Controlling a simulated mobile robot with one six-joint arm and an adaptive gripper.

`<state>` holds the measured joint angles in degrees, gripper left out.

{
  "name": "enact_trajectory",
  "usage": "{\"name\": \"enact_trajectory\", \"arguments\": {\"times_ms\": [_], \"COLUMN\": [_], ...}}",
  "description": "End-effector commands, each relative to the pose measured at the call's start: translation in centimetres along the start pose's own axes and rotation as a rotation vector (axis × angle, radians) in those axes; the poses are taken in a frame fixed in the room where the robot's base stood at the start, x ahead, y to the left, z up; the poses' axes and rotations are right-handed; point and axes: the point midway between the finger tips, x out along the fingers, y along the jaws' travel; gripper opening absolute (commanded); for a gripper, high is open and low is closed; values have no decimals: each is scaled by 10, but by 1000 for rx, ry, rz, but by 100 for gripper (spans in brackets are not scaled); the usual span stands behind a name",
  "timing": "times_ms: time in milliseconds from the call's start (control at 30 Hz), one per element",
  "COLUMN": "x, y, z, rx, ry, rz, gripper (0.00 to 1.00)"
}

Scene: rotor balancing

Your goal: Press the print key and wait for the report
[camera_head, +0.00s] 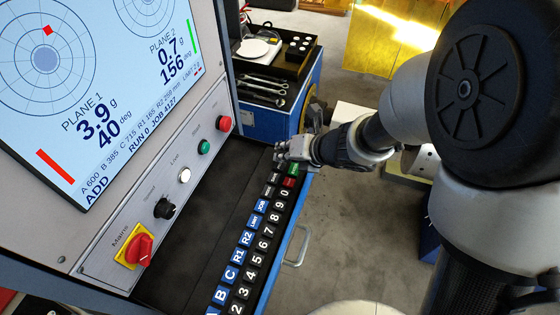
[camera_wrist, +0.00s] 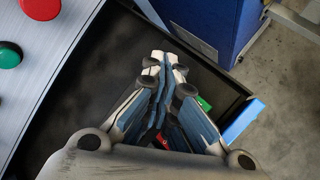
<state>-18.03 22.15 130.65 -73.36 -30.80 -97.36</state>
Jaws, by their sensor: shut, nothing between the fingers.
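The key strip (camera_head: 262,232) runs along the front of the machine, with blue lettered keys, number keys, a green key (camera_head: 293,169) and a red key (camera_head: 289,182) at its far end. No print label is readable; some far-end keys are hidden by my gripper (camera_head: 281,154). My gripper is shut and empty over that far end; contact with a key cannot be told. In the wrist view its closed fingers (camera_wrist: 164,62) partly cover the green key (camera_wrist: 204,103) and red key (camera_wrist: 162,141). No printed report shows.
The sloped panel holds a red mains switch (camera_head: 138,249), a black knob (camera_head: 164,208), a white lamp (camera_head: 184,175), a green button (camera_head: 204,147) and a red button (camera_head: 223,123). A blue cabinet (camera_head: 268,124) with wrenches and a scale stands beyond.

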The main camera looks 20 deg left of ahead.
Motion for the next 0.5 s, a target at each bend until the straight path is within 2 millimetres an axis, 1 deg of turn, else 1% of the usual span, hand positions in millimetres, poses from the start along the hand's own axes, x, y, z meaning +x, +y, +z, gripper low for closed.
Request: {"name": "enact_trajectory", "arguments": {"times_ms": [267, 367, 500], "x": [0, -4, -14], "y": [0, 3, 10], "z": [0, 3, 10], "rx": [0, 0, 0], "ry": [0, 0, -1], "rz": [0, 0, 0], "gripper": [0, 0, 0]}}
